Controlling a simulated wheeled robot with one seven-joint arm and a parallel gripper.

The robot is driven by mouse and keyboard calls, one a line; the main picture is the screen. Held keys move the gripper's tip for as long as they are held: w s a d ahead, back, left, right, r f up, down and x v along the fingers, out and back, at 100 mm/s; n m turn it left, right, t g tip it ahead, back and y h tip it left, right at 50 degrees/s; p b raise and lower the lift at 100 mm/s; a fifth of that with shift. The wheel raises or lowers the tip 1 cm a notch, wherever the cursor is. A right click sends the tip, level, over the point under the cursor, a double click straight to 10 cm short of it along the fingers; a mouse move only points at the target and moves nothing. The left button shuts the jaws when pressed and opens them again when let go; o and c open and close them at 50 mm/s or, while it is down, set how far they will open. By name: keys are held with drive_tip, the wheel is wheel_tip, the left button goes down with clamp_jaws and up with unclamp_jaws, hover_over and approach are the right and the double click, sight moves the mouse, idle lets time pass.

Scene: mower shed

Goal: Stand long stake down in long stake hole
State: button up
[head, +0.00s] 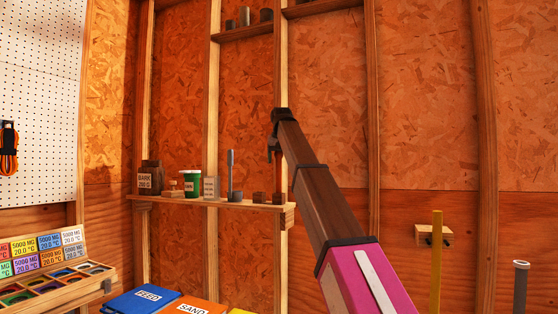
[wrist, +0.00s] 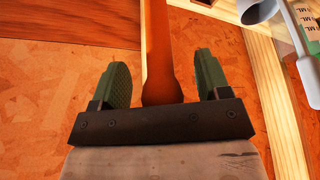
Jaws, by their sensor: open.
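My gripper (head: 274,145) is up by the back wall, above the small shelf; it is small and dark in the head view. In the wrist view its green finger pads (wrist: 160,82) are spread wide. An orange-brown bar (wrist: 158,50) shows between them; I cannot tell whether it is a stake or part of the wall. A blue-grey upright peg (head: 231,160) stands on the shelf. A yellow upright stake (head: 437,265) shows at lower right, near a wooden block (head: 422,235) on the wall. I cannot tell which is the long stake or where its hole is.
The shelf (head: 160,199) holds a brown jar (head: 151,176), a green tub (head: 192,183), a grey box (head: 211,186) and small brown blocks (head: 259,197). A grey pipe (head: 520,288) stands at lower right. A compartment tray (head: 103,281) sits at lower left.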

drive_tip(key=v, duration=1)
drive_tip(key=shift+r, duration=0.35)
drive_tip(key=shift+s, duration=0.15)
